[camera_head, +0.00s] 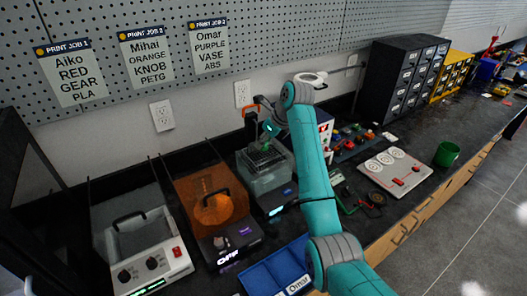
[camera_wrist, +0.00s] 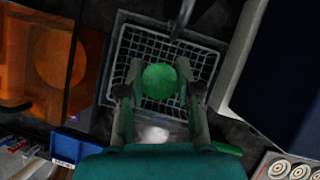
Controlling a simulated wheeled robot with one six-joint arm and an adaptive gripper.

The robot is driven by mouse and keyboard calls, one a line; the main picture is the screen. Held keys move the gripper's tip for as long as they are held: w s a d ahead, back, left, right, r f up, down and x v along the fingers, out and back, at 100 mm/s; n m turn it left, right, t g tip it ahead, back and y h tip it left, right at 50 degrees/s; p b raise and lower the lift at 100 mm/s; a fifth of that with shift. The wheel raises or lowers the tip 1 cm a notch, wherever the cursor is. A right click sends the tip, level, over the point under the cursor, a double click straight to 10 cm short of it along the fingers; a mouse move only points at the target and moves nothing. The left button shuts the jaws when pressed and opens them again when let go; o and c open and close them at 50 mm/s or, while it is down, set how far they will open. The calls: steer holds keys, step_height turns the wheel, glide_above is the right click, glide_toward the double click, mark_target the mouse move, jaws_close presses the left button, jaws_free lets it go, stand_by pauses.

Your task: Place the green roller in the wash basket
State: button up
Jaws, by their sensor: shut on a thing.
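My gripper (camera_wrist: 160,88) is shut on the green roller (camera_wrist: 160,80), which shows end-on as a round green shape between the fingertips in the wrist view. The wash basket (camera_wrist: 140,42), a pale wire grid, lies behind and beneath the roller in that view. In the head view my gripper (camera_head: 269,128) is above the wash basket (camera_head: 258,158), which sits at the top of a clear grey tank (camera_head: 268,182). The roller is too small to make out clearly there. I cannot tell the exact gap between roller and basket.
An orange-covered machine (camera_head: 212,200) and a grey-lidded machine (camera_head: 142,245) stand left of the tank. A blue tray (camera_head: 265,280) lies in front. A white panel with dials (camera_head: 395,172) and a green cup (camera_head: 447,154) are to the right. Black drawers (camera_head: 400,80) stand behind.

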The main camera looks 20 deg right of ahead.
mark_target(266, 149)
steer(key=shift+f, duration=2.1)
steer(key=shift+f, duration=0.15)
steer(key=o, duration=0.9)
steer(key=shift+c, duration=0.2)
steer(key=v, duration=1.2)
steer(key=shift+r, duration=0.2)
